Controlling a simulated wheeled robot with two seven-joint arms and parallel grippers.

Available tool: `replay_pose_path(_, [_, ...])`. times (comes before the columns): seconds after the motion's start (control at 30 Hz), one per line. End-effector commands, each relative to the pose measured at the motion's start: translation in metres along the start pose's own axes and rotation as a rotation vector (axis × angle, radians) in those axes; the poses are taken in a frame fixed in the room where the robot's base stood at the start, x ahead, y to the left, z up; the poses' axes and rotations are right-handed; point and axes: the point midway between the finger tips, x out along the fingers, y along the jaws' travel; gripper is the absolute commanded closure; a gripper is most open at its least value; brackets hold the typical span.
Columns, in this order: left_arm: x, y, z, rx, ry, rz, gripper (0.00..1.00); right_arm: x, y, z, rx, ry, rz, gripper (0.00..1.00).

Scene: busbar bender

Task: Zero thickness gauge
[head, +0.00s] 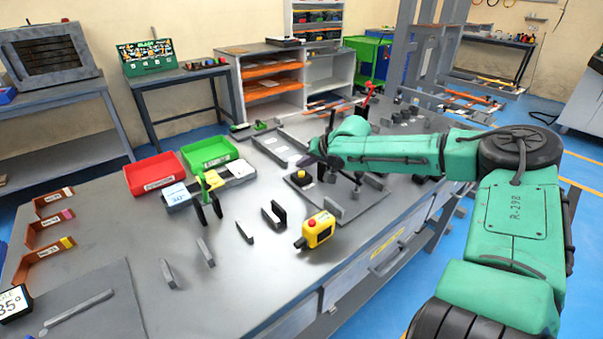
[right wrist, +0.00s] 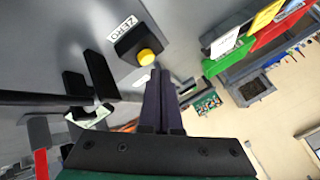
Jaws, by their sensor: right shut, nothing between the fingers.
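The zero button is a yellow cap (head: 301,173) on a small black box (head: 298,182) on the bench. In the right wrist view, the yellow button (right wrist: 146,57) and its black box (right wrist: 128,44) lie beside a white label reading "ZERO" (right wrist: 122,27). My right gripper (head: 305,160) is shut and empty, close above and behind the button in the head view. In the right wrist view its dark fingertips (right wrist: 160,72) are together, just beside the cap; contact cannot be told. I cannot pick out the gauge's readout. My left gripper is out of view.
A yellow box with a red button (head: 318,229) stands in front. Red (head: 154,172) and green (head: 209,152) bins stand to the left, near a green-and-black tool (head: 208,196). Several thin dark plates stand upright on the bench.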

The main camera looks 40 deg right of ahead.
Motion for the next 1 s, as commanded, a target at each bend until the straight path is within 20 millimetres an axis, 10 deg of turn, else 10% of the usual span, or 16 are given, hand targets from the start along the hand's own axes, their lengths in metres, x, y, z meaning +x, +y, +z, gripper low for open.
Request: replay_pose_path(1.0, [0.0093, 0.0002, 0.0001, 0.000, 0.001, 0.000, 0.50, 0.0064, 0.0047, 0.0047, 0.000, 0.000, 0.000, 1.00])
